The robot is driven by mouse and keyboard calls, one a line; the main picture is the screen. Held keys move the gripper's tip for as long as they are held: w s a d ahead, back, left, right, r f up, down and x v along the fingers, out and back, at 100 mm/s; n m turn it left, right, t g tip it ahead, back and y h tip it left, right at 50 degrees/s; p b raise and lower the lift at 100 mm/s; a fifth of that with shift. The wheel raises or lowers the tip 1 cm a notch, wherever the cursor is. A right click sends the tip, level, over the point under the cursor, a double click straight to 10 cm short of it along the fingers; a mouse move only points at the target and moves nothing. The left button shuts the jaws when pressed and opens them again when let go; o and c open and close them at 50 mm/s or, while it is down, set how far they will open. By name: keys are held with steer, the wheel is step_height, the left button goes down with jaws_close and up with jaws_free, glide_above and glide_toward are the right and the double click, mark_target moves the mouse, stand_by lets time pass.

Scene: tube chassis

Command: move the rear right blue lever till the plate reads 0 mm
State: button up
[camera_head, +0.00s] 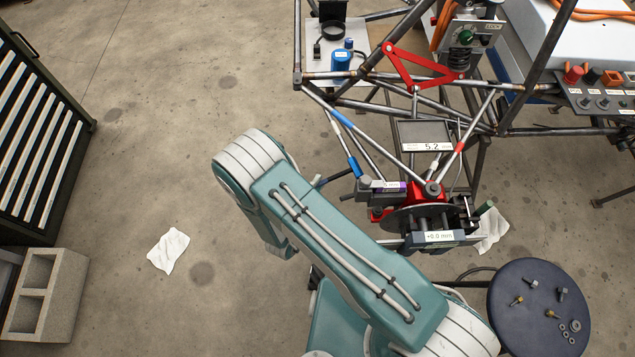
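A slim rod with blue sections (340,118) runs down from the tube chassis (297,45) toward the red wheel upright (430,192). Its lower blue end (355,168) is close to a grey block with a purple label. I cannot tell which blue part is the lever. A plate (440,237) below the brake disc reads "+0.0 mm". A separate grey panel (424,135) above reads "5.2". My teal arm crosses the lower middle, its elbow left of the upright. My gripper is not clearly visible; the arm covers that area.
A dark round stool (540,310) with loose bolts and nuts stands at lower right. A control panel (605,95) is at the right edge. A drawer cabinet (40,130) and concrete block (45,295) stand left. White rags (168,250) lie on otherwise open floor.

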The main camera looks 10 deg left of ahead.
jaws_close()
steer(key=shift+s+r+m+g+y, duration=0.1)
steer(key=shift+r+m+g+y, duration=0.25)
steer(key=shift+r+g, duration=0.45)
steer(key=shift+d, duration=0.1)
steer(key=o, duration=0.7)
jaws_free()
steer(key=shift+s+a+r, duration=0.1)
steer(key=shift+s+a, duration=0.1)
steer(key=shift+s, duration=0.15)
steer(key=v, duration=1.1)
steer(key=shift+s, duration=0.1)
